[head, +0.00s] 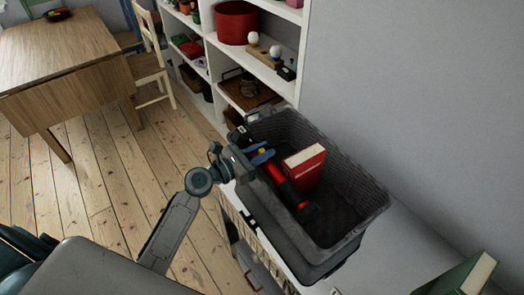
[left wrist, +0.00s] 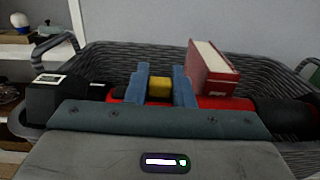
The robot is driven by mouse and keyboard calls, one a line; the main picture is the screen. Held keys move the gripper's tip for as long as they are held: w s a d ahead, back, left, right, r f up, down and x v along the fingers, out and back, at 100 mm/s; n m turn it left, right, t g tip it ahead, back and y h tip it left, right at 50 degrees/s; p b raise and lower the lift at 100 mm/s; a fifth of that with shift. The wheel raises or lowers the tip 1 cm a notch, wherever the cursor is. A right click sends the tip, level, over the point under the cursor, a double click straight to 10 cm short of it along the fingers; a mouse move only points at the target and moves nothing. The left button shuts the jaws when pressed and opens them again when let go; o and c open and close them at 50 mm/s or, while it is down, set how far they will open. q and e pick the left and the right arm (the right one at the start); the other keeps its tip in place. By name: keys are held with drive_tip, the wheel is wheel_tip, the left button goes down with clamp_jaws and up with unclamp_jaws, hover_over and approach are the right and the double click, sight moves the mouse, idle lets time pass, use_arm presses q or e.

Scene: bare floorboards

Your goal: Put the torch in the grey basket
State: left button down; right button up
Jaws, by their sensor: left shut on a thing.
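The torch (head: 289,193) is red and black with a yellow part, in the head view. My left gripper (head: 262,156) is shut on it around its middle. In the left wrist view the yellow part of the torch (left wrist: 160,88) shows between the two blue fingers. The black ends stick out to both sides. The grey basket (head: 357,222) stands on a white unit against the wall. The torch is over the basket's opening, near its left side. I cannot tell whether it touches the basket. My right gripper is in neither view.
A red book (head: 305,165) stands upright in the basket, close beside the torch. A white shelf (head: 285,84) with a red pot (head: 236,22) is behind the basket. A green book (head: 462,277) lies to the right. A wooden table (head: 60,55) and chair (head: 152,65) stand far left.

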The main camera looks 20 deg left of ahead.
use_arm(q)
drive_tip(key=shift+f+b, duration=0.3)
drive_tip(key=shift+f, duration=0.3)
drive_tip(key=c, duration=1.3)
unclamp_jaws()
drive_tip(key=shift+o, duration=0.2)
drive_tip(key=shift+r, duration=0.2)
drive_tip(key=shift+r+p, duration=0.4)
drive_tip(key=shift+r, duration=0.05)
drive_tip(key=b+v, duration=0.4)
drive_tip(key=v, duration=0.8)
